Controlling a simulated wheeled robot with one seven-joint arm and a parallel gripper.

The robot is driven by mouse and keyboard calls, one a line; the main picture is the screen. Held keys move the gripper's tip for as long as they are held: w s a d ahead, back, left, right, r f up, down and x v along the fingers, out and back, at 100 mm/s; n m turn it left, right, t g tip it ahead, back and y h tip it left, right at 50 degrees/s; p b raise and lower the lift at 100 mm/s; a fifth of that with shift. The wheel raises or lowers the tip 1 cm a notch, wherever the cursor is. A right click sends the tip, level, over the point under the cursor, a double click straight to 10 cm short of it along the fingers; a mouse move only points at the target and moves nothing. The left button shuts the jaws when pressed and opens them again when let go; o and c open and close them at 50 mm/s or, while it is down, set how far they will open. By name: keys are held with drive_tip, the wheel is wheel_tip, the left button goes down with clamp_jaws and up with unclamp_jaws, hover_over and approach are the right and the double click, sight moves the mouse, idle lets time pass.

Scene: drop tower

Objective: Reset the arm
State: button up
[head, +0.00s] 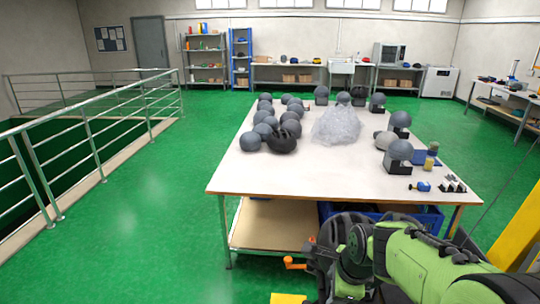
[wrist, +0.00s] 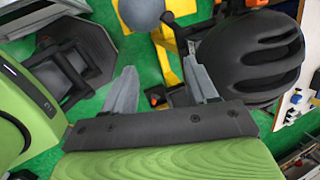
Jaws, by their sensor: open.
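My green arm comes in from the lower right of the head view. Its gripper cannot be made out clearly there. In the wrist view my gripper (wrist: 160,68) is open, with two grey fingers spread apart and nothing between them. A black vented helmet (wrist: 250,55) is just beyond the right finger, which overlaps its edge in the picture; I cannot tell whether they touch. Yellow parts (wrist: 185,8) and a grey ball-like part lie beyond the gap. In the head view a dark form beside an orange handle (head: 293,263) is partly hidden by my arm.
A white-topped table (head: 320,182) holds several grey helmets or headforms, a black helmet (head: 282,139) and a clear plastic bag (head: 337,124). A blue bin (head: 430,218) is under it. A yellow post (head: 520,232) stands right. Railings (head: 90,140) edge an opening at left; green floor between is clear.

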drive_tip(key=s+r+n+t, duration=0.1)
drive_tip(key=s+r+n, duration=0.3)
drive_tip(key=s+n, duration=0.6)
drive_tip(key=s+r+n+h, duration=0.1)
drive_tip(key=s+r+n, duration=0.2)
drive_tip(key=s+n, duration=0.7)
drive_tip(key=shift+s+a+r+t, duration=0.25)
drive_tip(key=shift+s+r+t, duration=0.1)
drive_tip(key=shift+s+t, duration=0.05)
